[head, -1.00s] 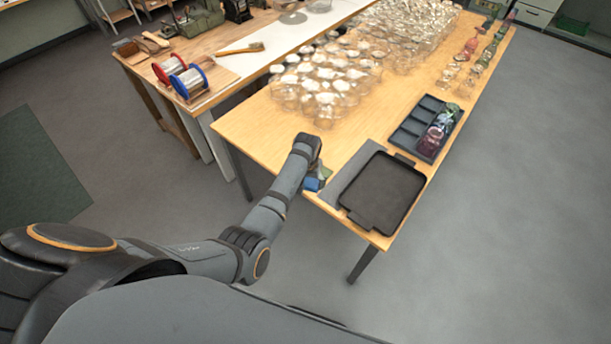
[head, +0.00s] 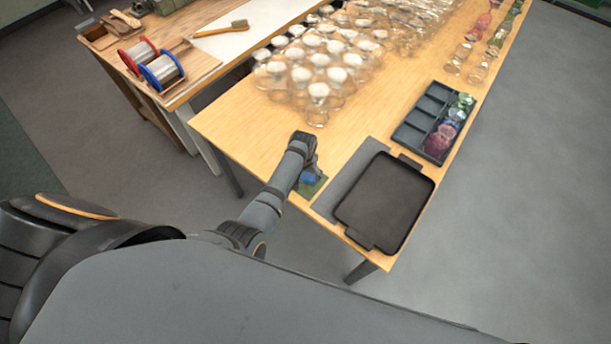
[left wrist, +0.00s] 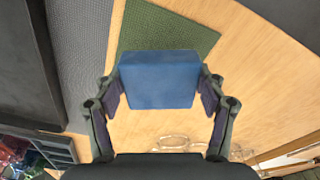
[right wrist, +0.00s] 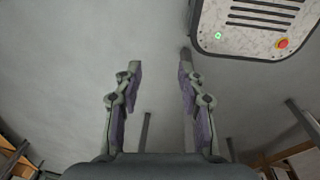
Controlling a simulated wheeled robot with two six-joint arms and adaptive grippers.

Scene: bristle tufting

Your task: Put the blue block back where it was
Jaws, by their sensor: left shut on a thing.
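The blue block (left wrist: 160,80) is between the fingers of my left gripper (left wrist: 160,92), which is shut on it in the left wrist view. A green mat (left wrist: 168,30) lies on the table beyond and partly behind the block; I cannot tell whether the block touches it. In the head view the blue block (head: 309,176) shows at the end of my left arm, by the green mat (head: 314,187) at the table's near edge. My left gripper is mostly hidden there by the wrist. My right gripper (right wrist: 160,75) is open and empty above the floor.
A black tray (head: 385,200) lies on a grey mat (head: 350,180) right of the block. A dark compartment box (head: 412,128) with coloured glass stands behind it. Many clear glasses (head: 330,65) fill the table further back. Two wire spools (head: 160,71) stand on another bench.

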